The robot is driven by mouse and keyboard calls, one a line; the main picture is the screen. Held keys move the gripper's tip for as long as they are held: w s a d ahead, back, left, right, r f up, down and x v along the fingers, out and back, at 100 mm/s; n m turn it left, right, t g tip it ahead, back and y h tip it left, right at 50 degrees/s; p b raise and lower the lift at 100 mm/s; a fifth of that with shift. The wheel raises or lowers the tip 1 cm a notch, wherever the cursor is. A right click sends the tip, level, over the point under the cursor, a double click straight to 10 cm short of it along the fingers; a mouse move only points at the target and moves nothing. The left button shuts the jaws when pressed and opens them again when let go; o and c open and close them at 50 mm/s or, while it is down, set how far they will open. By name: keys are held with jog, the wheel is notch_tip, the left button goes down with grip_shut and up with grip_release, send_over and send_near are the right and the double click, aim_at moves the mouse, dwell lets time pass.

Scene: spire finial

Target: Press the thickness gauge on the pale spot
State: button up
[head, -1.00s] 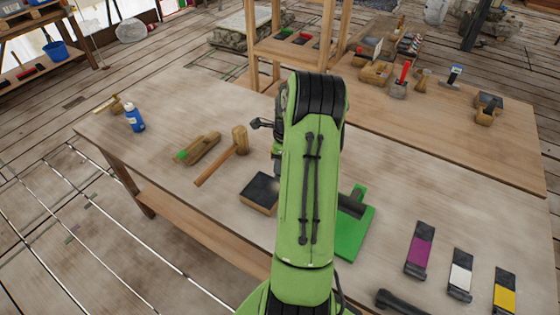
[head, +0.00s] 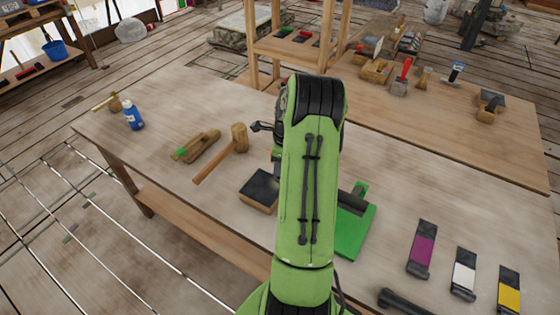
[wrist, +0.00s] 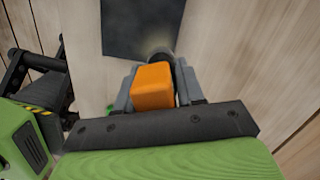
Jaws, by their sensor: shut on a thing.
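My gripper (wrist: 153,88) is in the wrist view, its grey fingers shut on an orange block-shaped thing, which I take to be the thickness gauge (wrist: 153,87). A dark round part shows just behind the gauge. Beyond it is a dark flat panel (wrist: 140,25) on a pale wooden surface; I cannot tell whether the gauge touches the panel. I cannot make out the pale spot with certainty. In the head view my green arm hides the gripper and gauge.
Purple (head: 423,249), white (head: 463,273) and yellow (head: 509,294) pieces lie at right.

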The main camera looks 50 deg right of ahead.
jog(key=shift+f+b, duration=0.5)
jog(key=shift+f, duration=0.55)
jog(key=o, duration=1.2)
jog(key=shift+o, duration=0.2)
jog(key=r, duration=0.5)
jog(key=s+r+p, duration=0.1)
jog(key=r, duration=0.4)
jog(key=r+p, duration=0.1)
jog(key=r, duration=0.5)
jog(key=shift+s+d, duration=0.4)
jog(key=shift+f, duration=0.1)
